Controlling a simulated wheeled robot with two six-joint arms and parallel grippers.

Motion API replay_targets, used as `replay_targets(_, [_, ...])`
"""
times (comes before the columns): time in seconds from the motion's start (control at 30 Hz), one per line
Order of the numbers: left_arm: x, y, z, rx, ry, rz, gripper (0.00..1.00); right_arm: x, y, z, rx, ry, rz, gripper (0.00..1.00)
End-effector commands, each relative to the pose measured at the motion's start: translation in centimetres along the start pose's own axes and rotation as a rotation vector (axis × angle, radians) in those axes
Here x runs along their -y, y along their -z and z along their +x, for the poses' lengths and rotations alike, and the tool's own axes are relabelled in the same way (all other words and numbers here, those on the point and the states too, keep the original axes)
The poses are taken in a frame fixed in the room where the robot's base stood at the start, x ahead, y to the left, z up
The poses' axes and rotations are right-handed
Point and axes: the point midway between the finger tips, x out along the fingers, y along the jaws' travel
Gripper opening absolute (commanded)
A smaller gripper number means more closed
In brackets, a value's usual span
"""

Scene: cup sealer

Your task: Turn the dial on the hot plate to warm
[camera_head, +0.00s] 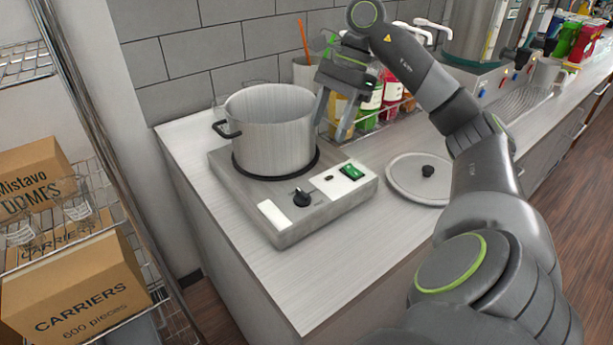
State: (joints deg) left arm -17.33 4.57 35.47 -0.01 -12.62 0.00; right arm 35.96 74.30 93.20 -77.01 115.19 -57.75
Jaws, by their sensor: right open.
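The hot plate (238,203) is a grey metal box on the counter. Its black dial (302,197) sits on the sloped front panel, between a white label and a green switch (351,172). The dial's markings are too small to read. A metal pot (272,130) stands on the plate's black burner. My right gripper (331,128) is open and points down beside the pot's right side, behind and above the dial, apart from it. Nothing shows between its fingers. I cannot tell whether it touches the pot. My left gripper is out of view.
A pot lid (418,178) with a black knob lies right of the hot plate. Bottles (369,103) in a wire rack stand behind my right gripper. The counter (328,257) in front of the hot plate is clear. A shelf with carton boxes (75,290) stands at the left.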

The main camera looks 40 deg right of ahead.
Motion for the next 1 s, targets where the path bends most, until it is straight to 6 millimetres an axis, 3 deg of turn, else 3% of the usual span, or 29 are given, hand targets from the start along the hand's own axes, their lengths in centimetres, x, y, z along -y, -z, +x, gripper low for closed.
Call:
replay_targets(0.03, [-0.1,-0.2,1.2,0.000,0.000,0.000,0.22,0.0,0.2,1.3,0.001,0.000,-0.001,0.57])
replay_targets(0.63, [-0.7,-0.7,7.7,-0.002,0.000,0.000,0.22,0.0,0.2,9.4,0.001,0.000,-0.001,0.57])
replay_targets(1.0, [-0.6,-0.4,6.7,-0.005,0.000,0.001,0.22,0.0,-0.1,14.1,0.002,-0.002,0.000,0.57])
